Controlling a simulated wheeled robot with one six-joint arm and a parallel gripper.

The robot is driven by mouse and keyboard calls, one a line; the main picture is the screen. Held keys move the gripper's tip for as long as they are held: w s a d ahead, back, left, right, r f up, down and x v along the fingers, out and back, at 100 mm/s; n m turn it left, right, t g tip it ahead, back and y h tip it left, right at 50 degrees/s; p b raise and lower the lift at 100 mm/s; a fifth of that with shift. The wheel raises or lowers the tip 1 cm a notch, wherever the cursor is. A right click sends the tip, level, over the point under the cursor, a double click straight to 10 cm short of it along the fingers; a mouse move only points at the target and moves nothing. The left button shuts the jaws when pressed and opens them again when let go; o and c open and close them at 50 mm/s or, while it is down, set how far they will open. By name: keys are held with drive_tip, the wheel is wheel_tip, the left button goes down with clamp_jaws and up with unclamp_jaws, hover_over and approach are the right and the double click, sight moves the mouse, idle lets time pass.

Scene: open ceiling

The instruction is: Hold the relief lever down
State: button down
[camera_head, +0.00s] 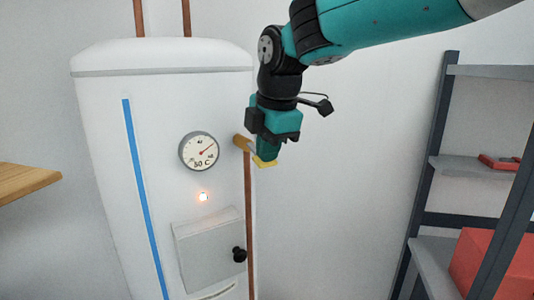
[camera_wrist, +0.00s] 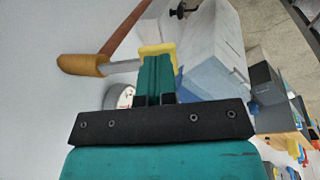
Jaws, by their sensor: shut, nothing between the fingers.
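The relief lever (camera_head: 264,163) is a short yellow paddle beside the white boiler (camera_head: 110,120). It sticks out from a brass valve (camera_head: 240,141) on the boiler's right side. In the wrist view the yellow lever end (camera_wrist: 157,49) sits on a grey stem running from the brass valve (camera_wrist: 83,65). My gripper (camera_head: 267,155) is shut and empty, pointing down with its fingertips right at the lever's end. In the wrist view my gripper's teal fingers (camera_wrist: 157,68) meet the yellow end, which shows just past the tips. Whether they press on it I cannot tell.
A grey box with a black knob (camera_head: 239,255) is below. A copper pipe (camera_head: 250,220) runs down under the valve. Shelving (camera_head: 460,165) stands at right.

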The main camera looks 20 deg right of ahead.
drive_tip(key=shift+f+t+b, duration=0.4)
drive_tip(key=shift+f+b, duration=0.2)
drive_tip(key=shift+b, duration=0.2)
drive_tip(key=shift+r, duration=0.2)
drive_tip(key=shift+r+p, duration=0.15)
drive_tip(key=shift+p, duration=0.2)
drive_tip(key=shift+r+p, duration=0.7)
drive_tip(key=shift+r, duration=0.3)
drive_tip(key=w+r+p+v, duration=0.1)
drive_tip(key=w+p+v, duration=0.1)
drive_tip(key=v, duration=1.1)
drive_tip(key=shift+w+a+p, duration=0.15)
drive_tip(key=shift+a+p, duration=0.05)
drive_tip(key=shift+p, duration=0.1)
